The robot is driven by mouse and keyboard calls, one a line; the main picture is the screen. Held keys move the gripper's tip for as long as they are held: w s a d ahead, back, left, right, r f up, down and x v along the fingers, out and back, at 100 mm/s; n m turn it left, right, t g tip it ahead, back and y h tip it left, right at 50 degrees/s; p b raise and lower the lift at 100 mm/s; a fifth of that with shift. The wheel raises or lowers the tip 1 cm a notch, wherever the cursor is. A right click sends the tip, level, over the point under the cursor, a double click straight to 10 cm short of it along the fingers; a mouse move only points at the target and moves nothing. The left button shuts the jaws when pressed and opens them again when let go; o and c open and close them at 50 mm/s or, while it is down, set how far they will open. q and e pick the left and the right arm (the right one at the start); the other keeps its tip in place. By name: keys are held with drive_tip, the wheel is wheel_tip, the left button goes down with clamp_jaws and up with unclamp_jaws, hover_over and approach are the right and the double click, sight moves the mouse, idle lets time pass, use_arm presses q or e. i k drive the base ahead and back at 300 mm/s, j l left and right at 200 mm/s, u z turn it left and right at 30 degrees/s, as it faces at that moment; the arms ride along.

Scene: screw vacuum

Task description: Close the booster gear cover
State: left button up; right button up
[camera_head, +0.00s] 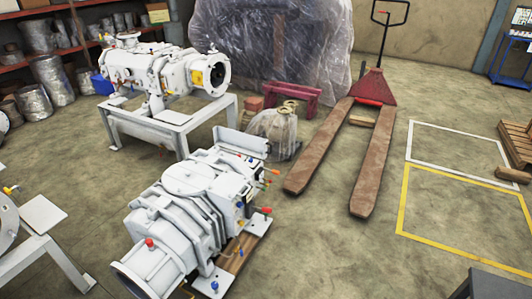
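A large white ribbed machine (195,205), which looks like the booster, stands in the lower middle of the head view. A flat white plate (241,142) stands raised at its far right end. It looks like the gear cover standing open, but the hinge is too small to make out. Below the plate, the end face carries small fittings and red (267,210) and orange handles. Neither of my grippers can be made out in the view.
A second white machine (150,68) stands on a white frame behind. A red pallet jack (374,88) with brown forks stands right of centre. A plastic-wrapped bulk (270,45) is at the back. Floor inside the yellow-marked area (465,220) is clear. A dark grey shape (490,286) shows at bottom right.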

sight(254, 146)
drive_tip(key=i+l+u, duration=0.25)
drive_tip(key=i+l, duration=0.35)
drive_tip(key=i, duration=0.15)
